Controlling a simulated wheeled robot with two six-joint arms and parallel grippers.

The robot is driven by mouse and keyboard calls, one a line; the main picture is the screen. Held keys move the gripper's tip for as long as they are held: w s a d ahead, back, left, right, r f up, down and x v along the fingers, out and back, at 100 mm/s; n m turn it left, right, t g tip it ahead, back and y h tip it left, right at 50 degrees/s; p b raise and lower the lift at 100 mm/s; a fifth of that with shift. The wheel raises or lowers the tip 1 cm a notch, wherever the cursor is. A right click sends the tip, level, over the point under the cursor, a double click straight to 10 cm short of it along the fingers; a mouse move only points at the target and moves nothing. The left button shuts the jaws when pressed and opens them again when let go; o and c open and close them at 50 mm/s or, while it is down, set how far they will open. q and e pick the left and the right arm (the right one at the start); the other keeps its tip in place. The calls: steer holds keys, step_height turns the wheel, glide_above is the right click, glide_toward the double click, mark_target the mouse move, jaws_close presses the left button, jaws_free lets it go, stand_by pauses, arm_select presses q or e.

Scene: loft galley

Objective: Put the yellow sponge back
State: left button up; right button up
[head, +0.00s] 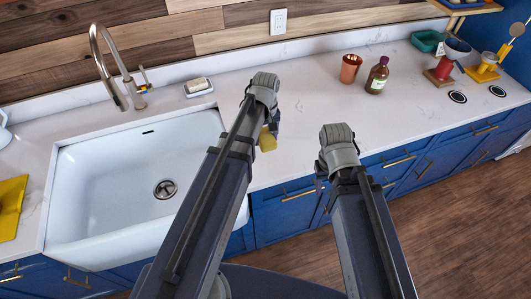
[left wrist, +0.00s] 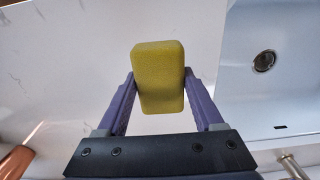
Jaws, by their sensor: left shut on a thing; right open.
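The yellow sponge (left wrist: 158,60) is held between the two purple fingers of my left gripper (left wrist: 158,82) in the left wrist view. In the head view a part of the sponge (head: 267,142) shows below my left gripper (head: 272,124), over the counter to the right of the sink; the arm hides the rest. A small white dish (head: 199,90) with a pale block on it stands behind the sink, right of the faucet. My right gripper (head: 321,184) is open in front of the counter's front edge, with its fingers mostly hidden.
The white sink (head: 110,185) is left of my left arm, with a faucet (head: 113,75) behind it. A copper cup (head: 350,68) and a dark bottle (head: 377,76) stand on the right part of the counter. A yellow mat (head: 11,207) lies at far left. The counter's middle is clear.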

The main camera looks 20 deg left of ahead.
mark_target(266, 136)
arm_select(q)
steer(key=shift+f+b, duration=2.55)
steer(key=shift+f, duration=0.6)
steer(key=shift+f, duration=0.1)
steer(key=shift+f, duration=0.15)
steer(key=o, duration=1.2)
step_height(266, 136, up, 13)
steer(key=p, duration=1.2)
steer(key=shift+f, duration=0.2)
steer(key=s+d+m+y, duration=0.1)
steer(key=s+d+m, duration=0.9)
steer(key=s, duration=0.4)
steer(key=shift+s+d+m, duration=0.15)
steer(key=shift+d+m, duration=0.05)
steer(key=shift+m, duration=0.1)
